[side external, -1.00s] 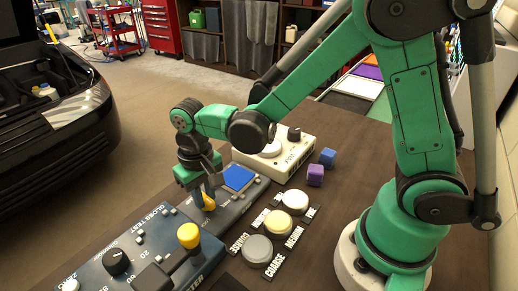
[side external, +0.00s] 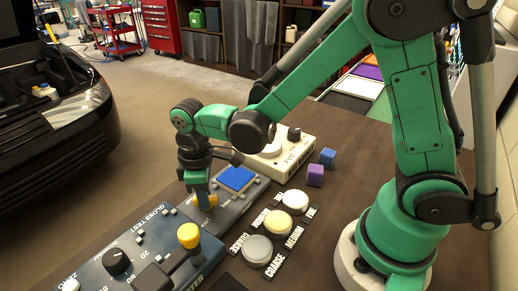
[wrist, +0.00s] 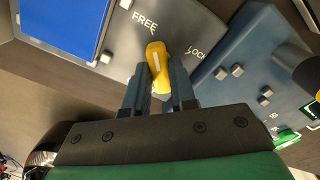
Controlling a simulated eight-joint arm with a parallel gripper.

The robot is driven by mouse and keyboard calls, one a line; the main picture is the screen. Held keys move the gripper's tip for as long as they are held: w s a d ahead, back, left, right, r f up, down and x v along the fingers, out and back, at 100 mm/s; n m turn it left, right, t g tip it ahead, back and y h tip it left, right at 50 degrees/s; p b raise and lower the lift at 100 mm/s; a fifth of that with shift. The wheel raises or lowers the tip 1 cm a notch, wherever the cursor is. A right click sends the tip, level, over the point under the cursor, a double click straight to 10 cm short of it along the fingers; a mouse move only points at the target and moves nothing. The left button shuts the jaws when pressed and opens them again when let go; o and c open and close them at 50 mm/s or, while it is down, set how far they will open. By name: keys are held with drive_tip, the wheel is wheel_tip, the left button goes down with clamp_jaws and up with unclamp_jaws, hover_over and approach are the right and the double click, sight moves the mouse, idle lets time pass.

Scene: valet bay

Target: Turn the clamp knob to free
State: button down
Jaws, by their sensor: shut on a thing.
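The clamp knob (wrist: 157,58) is a yellow elongated handle on a grey panel (wrist: 190,22). In the wrist view its far end points up, between the printed words FREE at upper left and LOCK at right, and looks nearer to FREE. My gripper (wrist: 158,75) is shut on the knob, with a finger on each side of it. In the side view my gripper (side external: 203,196) points down at the panel. The yellow knob (side external: 208,202) shows beside the fingers, partly hidden by them.
A blue pad (side external: 237,179) lies on the same panel. Coarse and medium buttons (side external: 257,250), a white box (side external: 275,160) and two small cubes (side external: 315,175) are to the right.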

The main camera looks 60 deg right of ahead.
drive_tip(key=shift+n, duration=0.5)
drive_tip(key=c, duration=0.7)
unclamp_jaws()
drive_tip(key=shift+r, duration=2.8)
